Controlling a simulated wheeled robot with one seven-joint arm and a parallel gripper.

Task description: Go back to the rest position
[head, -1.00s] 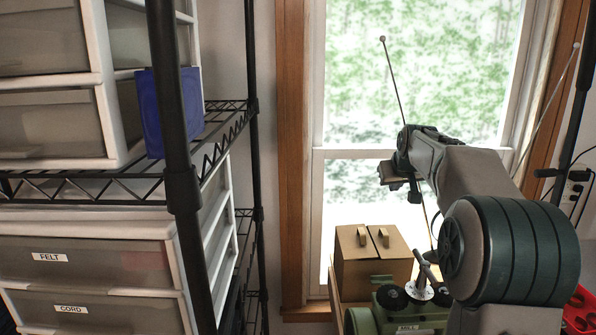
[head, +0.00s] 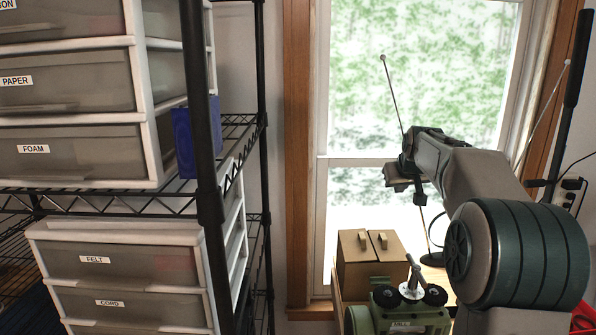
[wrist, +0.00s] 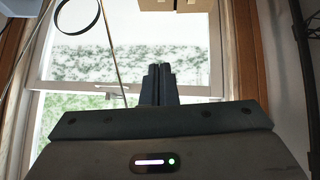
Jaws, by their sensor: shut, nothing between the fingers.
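My gripper shows in the wrist view (wrist: 158,84), with its two dark fingers pressed together and nothing between them. Behind them are the window and its sill. In the head view my arm rises at the right and bends over, with the gripper end (head: 405,180) in front of the window (head: 415,75), apart from everything around it. The fingers are small and hard to make out there.
At left a black wire shelf (head: 215,207) holds drawer units labelled FELT (head: 110,262) and FOAM (head: 70,150), and a blue object (head: 184,140). The space before the window is open.

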